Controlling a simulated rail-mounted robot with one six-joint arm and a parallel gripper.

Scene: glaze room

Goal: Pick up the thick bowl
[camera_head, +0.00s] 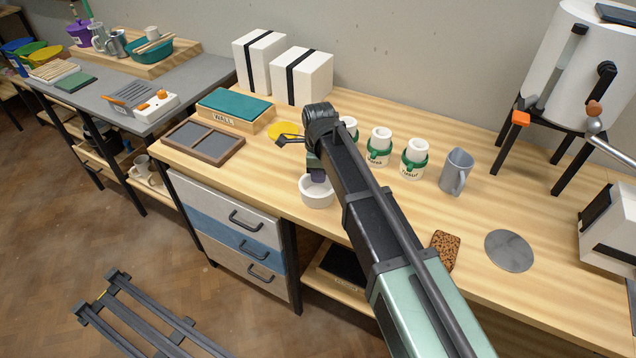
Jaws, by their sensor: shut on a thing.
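The thick bowl (317,200) is small and white, with a thick wall. It is near the front edge of the wooden bench (374,208), above the drawers. My gripper (318,177) points down at the bowl and is shut on its rim. My arm hides part of the jaws and the bowl's far side. I cannot tell whether the bowl touches the bench top or is slightly above it.
To the left are a divided tray (203,143) and a teal-topped box (235,111). A brown cork piece (445,250) and grey disc (509,251) lie right.

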